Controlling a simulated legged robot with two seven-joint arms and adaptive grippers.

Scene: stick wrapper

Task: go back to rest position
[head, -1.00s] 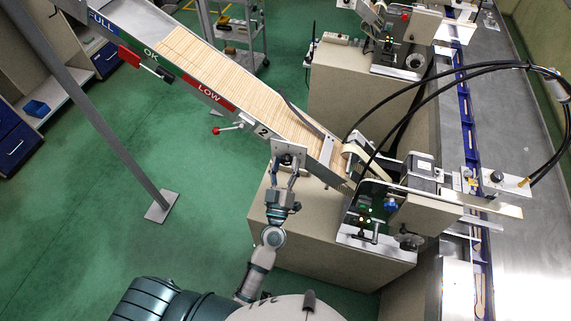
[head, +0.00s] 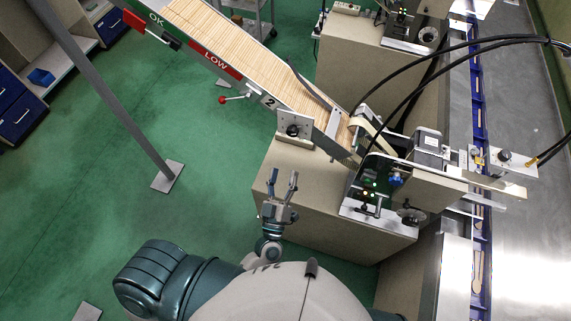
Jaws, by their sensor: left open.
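My left gripper (head: 282,184) is open and empty. It is low in the middle of the head view, its two fingers pointing up the picture, in front of the beige machine base (head: 318,200). It is apart from the stick chute (head: 232,55), whose lower end with a metal plate and black knob (head: 293,130) lies above it in the picture. The arm behind it is folded close to my body. My right gripper is not in view.
The wrapper machine (head: 385,190) with its lit panel is to the right, beside a conveyor (head: 478,130). Black hoses arch above it. A grey post (head: 110,95) with a floor plate stands at left. Green floor (head: 190,215) is open left of the gripper.

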